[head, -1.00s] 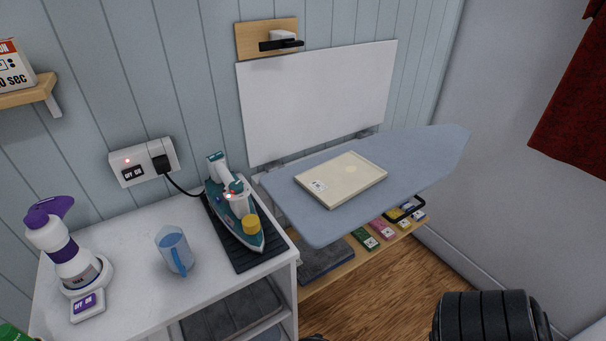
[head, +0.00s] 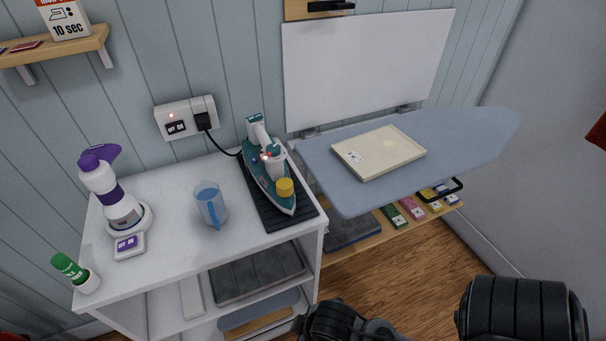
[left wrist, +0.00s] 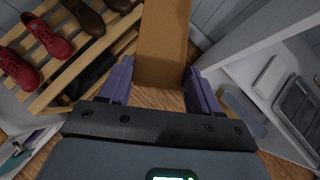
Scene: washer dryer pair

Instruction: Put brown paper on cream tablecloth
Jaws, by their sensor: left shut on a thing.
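The brown paper (left wrist: 163,38), a flat brown piece, stands between the purple fingers of my left gripper (left wrist: 158,82) in the left wrist view. The gripper is shut on it and holds it above the wooden floor. Neither the paper nor the left gripper shows in the head view. The cream tablecloth (head: 385,153) is a flat folded cream rectangle with a small white label, lying on the blue-grey ironing board (head: 465,140). Nothing lies on top of it. My right gripper is not visible; only dark arm parts of mine show at the bottom of the head view.
A white cabinet (head: 165,265) carries a teal iron (head: 268,175), a blue jug (head: 211,205), a spray bottle (head: 115,200) and a green-capped container (head: 75,270). A low shelf with coloured packs is under the board. A shoe rack (left wrist: 70,50) is near the left gripper.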

